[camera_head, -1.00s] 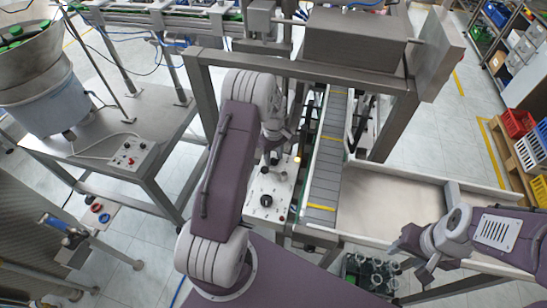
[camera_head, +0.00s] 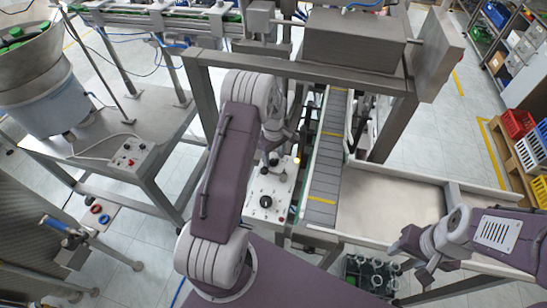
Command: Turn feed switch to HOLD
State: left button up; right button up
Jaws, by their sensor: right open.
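A white control panel (camera_head: 258,217) stands beside the conveyor at the picture's middle. It carries a round black knob (camera_head: 266,201), a lit yellowish lamp (camera_head: 297,160) and small dark controls. Lettering is too small to read, so I cannot tell which control is the feed switch or how it is set. My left gripper (camera_head: 271,164) points down over the far part of this panel, farther back than the black knob. Its fingers are small and partly hidden by my arm; contact cannot be told. My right gripper (camera_head: 412,262) is open and empty, right of the conveyor's near end.
A conveyor (camera_head: 325,170) runs close along the panel's right side, under a steel frame (camera_head: 300,66). A steel tray (camera_head: 385,205) lies to its right. A crate of bottles (camera_head: 365,272) stands below. A second control box (camera_head: 130,155) sits on the bowl feeder's table.

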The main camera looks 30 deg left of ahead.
aim_at(274, 159)
pick_arm(q)
notch_tip(274, 159, up, 9)
jog(key=b, duration=0.2)
jog(key=shift+d, duration=0.1)
dwell(0.5)
